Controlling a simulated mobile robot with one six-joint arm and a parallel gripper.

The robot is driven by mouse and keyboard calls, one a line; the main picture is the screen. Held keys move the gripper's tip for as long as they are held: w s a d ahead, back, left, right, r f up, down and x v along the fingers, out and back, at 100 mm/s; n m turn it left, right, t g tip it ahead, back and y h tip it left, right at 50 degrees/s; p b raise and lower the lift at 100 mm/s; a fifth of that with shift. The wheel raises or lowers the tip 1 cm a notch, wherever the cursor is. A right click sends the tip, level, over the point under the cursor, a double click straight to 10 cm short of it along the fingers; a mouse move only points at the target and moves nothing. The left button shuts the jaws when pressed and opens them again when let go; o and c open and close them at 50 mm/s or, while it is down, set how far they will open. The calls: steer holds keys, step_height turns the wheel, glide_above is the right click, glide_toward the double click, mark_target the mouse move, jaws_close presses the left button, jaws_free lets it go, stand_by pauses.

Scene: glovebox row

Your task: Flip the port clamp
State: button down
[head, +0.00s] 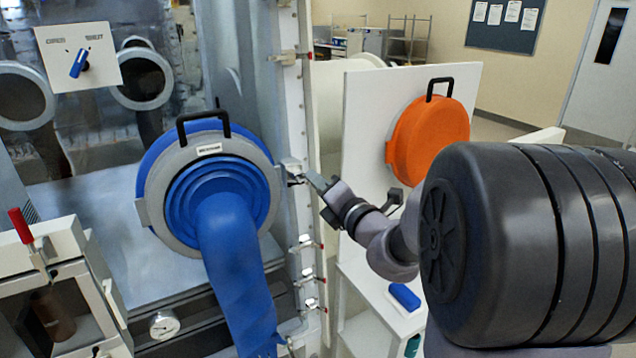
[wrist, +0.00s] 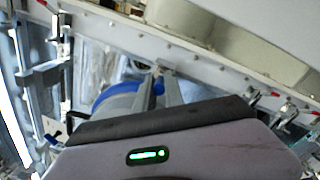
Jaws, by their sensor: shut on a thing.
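The glove port is a grey ring (head: 176,160) with a black handle on top and a blue glove sleeve (head: 232,235) hanging from it. The port clamp (head: 290,168) is a small metal piece at the ring's right side, by the white frame post. My gripper (head: 299,179) reaches in from the right and is shut on the clamp's lever. In the wrist view my gripper (wrist: 158,72) has its fingertips together at the small clamp, beside the blue and grey port rim (wrist: 115,98). The fingers hide most of the clamp, so its exact angle is unclear.
An orange port cover (head: 430,135) sits on a white panel at right. A white frame post (head: 303,215) with several small latches stands close by my gripper. A blue block (head: 404,297) lies on a low shelf. A red-handled lever (head: 20,225) is at lower left.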

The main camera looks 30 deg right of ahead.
steer(key=shift+w+d+f+n+g+y+p, duration=0.1)
steer(key=shift+w+d+n+g+y+p, duration=0.55)
steer(key=shift+n+g+y+p, duration=1.45)
steer(key=shift+w+d+f+n+g+y+p, duration=0.1)
steer(key=shift+w+d+n+g+y+p, duration=0.55)
steer(key=shift+n+y+p, duration=1.6)
steer(key=shift+w+d+n+g+y+p, duration=0.4)
steer(key=shift+d+n+g+y+p, duration=0.7)
steer(key=shift+y, duration=2.25)
steer(key=shift+a+m+g, duration=0.25)
steer(key=shift+a+g, duration=0.05)
steer(key=shift+g, duration=0.15)
steer(key=c, duration=1.4)
jaws_free()
steer(key=shift+w, duration=0.1)
steer(key=shift+c, duration=0.2)
